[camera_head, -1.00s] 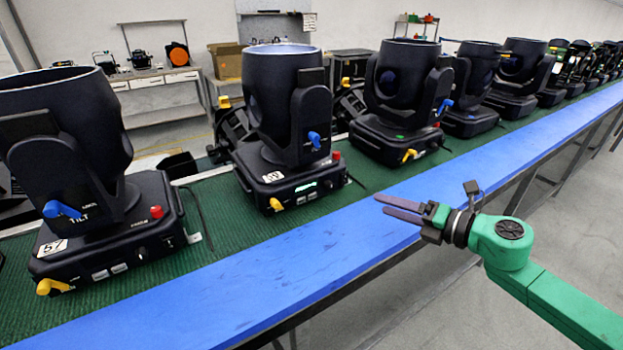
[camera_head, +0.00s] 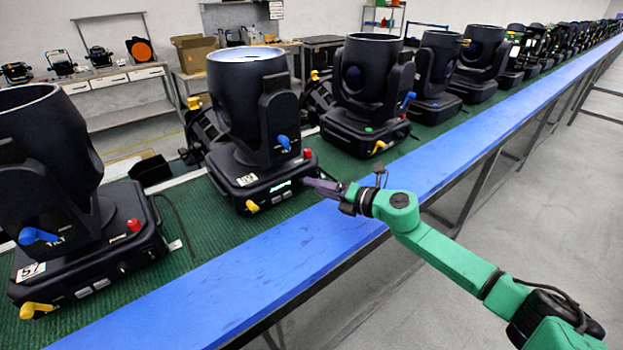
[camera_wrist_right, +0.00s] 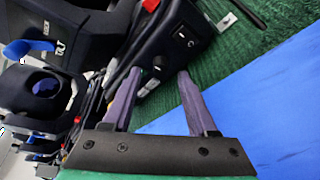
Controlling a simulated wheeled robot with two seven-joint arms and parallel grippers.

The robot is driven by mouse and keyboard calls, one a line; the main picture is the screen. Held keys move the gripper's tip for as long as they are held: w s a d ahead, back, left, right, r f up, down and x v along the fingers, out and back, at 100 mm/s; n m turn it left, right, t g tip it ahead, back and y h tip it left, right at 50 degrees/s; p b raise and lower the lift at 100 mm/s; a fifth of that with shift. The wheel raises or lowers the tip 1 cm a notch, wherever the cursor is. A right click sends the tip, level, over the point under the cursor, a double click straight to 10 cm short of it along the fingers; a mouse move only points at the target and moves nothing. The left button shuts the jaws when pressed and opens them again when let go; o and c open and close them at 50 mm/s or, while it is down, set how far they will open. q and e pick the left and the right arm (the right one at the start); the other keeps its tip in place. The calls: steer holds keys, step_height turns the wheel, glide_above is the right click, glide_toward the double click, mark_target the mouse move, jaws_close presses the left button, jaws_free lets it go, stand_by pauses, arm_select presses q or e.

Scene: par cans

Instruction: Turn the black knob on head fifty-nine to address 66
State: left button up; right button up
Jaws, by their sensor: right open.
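The moving head (camera_head: 247,110) near the middle of the head view has a small number plate (camera_head: 247,180), too small to read surely; its neighbour at left reads 57. Its base has a lit green display (camera_head: 281,186), a red part on top and a yellow lever. My right gripper (camera_head: 309,182) is at the front right of this base, fingers pointing at it. In the right wrist view the right gripper (camera_wrist_right: 158,76) is open and empty, with a round black knob (camera_wrist_right: 156,63) just ahead between its fingertips. I cannot tell whether they touch it. My left gripper is out of view.
The head numbered 57 (camera_head: 62,170) stands at left, and several more heads line the green mat (camera_head: 190,230) to the right. A blue strip (camera_head: 250,285) runs along the front edge and is clear. A black rocker switch (camera_wrist_right: 183,36) sits beside the knob.

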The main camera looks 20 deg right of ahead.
steer(key=x, duration=0.3)
steer(key=shift+f, duration=0.1)
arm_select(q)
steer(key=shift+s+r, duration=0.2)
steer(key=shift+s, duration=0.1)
arm_select(e)
steer(key=shift+d, duration=0.1)
jaws_close()
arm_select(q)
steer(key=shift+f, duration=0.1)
arm_select(e)
steer(key=shift+f+m+y+b, duration=0.15)
steer(key=shift+m+y+b, duration=0.25)
steer(key=shift+m+b, duration=0.6)
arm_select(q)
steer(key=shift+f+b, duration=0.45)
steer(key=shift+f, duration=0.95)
arm_select(e)
steer(key=shift+d+m+t+y, duration=0.1)
steer(key=shift+m+t+y, duration=0.3)
steer(key=shift+m, duration=1)
